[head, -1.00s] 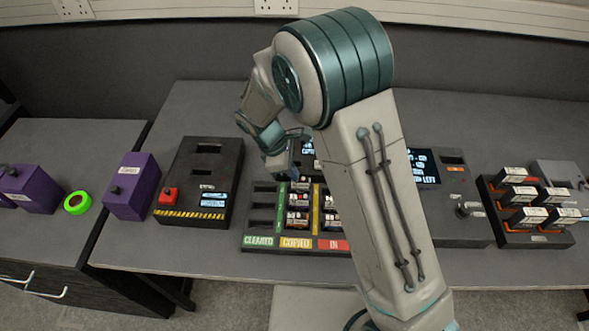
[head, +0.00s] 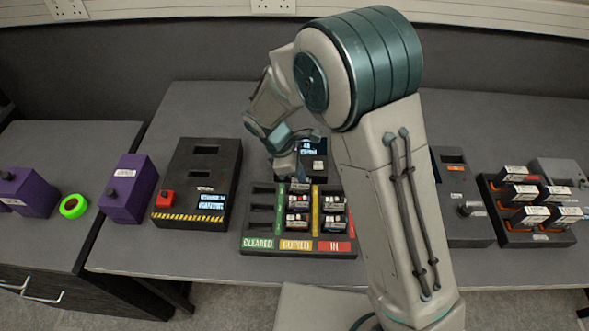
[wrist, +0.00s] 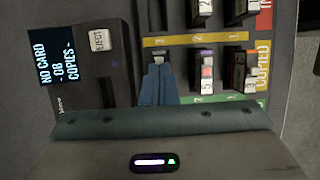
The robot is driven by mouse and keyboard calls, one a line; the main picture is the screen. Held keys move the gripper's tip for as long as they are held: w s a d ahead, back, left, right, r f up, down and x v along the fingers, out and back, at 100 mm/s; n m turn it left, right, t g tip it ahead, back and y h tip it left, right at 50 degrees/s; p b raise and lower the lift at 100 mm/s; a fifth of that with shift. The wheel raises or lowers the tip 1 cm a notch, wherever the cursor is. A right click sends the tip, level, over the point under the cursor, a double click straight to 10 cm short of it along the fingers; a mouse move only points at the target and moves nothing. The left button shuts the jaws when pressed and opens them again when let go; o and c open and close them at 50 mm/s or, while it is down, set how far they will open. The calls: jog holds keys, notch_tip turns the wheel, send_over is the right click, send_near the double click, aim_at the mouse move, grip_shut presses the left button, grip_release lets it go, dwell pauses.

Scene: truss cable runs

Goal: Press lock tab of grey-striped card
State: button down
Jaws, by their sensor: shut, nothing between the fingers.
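My gripper (head: 296,183) is shut and empty, pointing down at the back end of the COPIED column of the black card tray (head: 262,231). In the wrist view its blue-grey fingertips (wrist: 159,66) are close together over the slot marked 3. A small pale grey piece (wrist: 159,56) shows right at the tips; it looks like the end of a card, but the fingers hide most of it. I cannot tell whether they touch it. No grey stripe can be made out for certain. Two other cards stand in that column, one purple and red (wrist: 207,68), one orange (wrist: 248,68).
A reader (wrist: 97,73) with an EJECT button (wrist: 99,41) and a screen reading "NO CARD" stands behind the tray. More cards (head: 335,204) stand in the IN column. A black box with a red button (head: 165,197) is at left; a rack of cards (head: 540,238) is at right.

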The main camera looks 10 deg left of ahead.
jog(key=b+v, duration=0.1)
jog(key=v, duration=1.2)
jog(key=shift+a+r, duration=0.15)
jog(key=shift+r, duration=0.25)
jog(key=s+d+r+m+y, duration=0.1)
jog(key=s+d+r+m, duration=0.15)
jog(key=d+m, duration=0.45)
jog(key=s+d+r+m+y, duration=0.1)
jog(key=d+r+m+y, duration=0.15)
jog(key=d, duration=0.75)
jog(key=s+d+m+t, duration=0.2)
jog(key=s+d+m, duration=0.8)
jog(key=d, duration=0.1)
jog(key=shift+s+d+t+y, duration=0.2)
jog(key=shift+s+t+y, duration=0.1)
jog(key=shift+y, duration=0.15)
jog(key=shift+s, duration=0.1)
